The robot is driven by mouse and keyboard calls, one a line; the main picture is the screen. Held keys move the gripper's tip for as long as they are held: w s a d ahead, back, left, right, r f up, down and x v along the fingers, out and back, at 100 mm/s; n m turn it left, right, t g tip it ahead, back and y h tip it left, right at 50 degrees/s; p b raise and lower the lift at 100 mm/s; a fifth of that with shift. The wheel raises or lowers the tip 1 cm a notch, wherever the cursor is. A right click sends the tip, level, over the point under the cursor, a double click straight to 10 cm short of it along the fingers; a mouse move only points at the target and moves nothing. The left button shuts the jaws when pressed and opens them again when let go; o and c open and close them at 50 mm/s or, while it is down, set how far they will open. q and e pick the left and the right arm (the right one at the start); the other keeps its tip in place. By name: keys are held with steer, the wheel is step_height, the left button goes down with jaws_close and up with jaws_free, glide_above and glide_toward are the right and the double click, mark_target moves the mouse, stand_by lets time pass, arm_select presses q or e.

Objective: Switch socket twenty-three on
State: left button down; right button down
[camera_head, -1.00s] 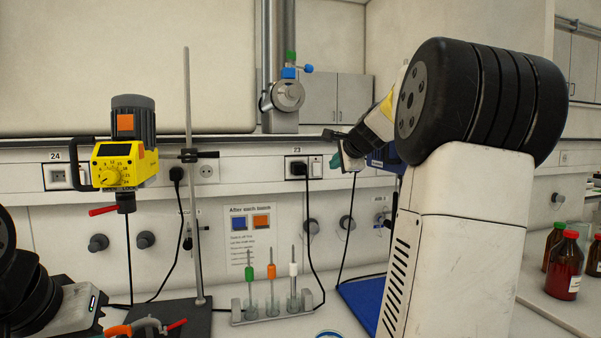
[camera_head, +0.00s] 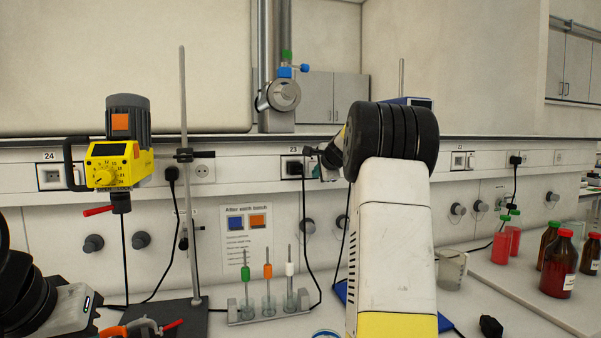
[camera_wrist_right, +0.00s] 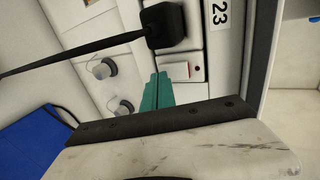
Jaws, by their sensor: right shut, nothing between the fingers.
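Socket twenty-three (camera_head: 293,167) is on the wall rail behind the bench, with a black plug in it. Its number label (camera_wrist_right: 219,12) and black plug (camera_wrist_right: 163,24) show in the right wrist view. Beside the plug is its white rocker switch (camera_wrist_right: 181,68) with a small dark dot. My right gripper (camera_wrist_right: 158,91) is shut and empty, its teal fingertips together at the switch's edge; I cannot tell whether they touch it. In the head view my right gripper (camera_head: 321,165) is small and partly hidden by my right arm, just right of the socket.
A yellow stirrer (camera_head: 118,165) on a stand (camera_head: 184,200) is at the left. A rack (camera_head: 268,312) of several tubes stands below the socket. A cable (camera_head: 306,240) hangs from the plug. Red bottles (camera_head: 561,265) stand at the right.

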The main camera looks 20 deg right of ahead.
steer(key=shift+w, duration=0.3)
steer(key=shift+w+f, duration=0.1)
steer(key=shift+w, duration=0.1)
stand_by(0.3)
steer(key=shift+r, duration=0.95)
steer(key=shift+f, duration=0.1)
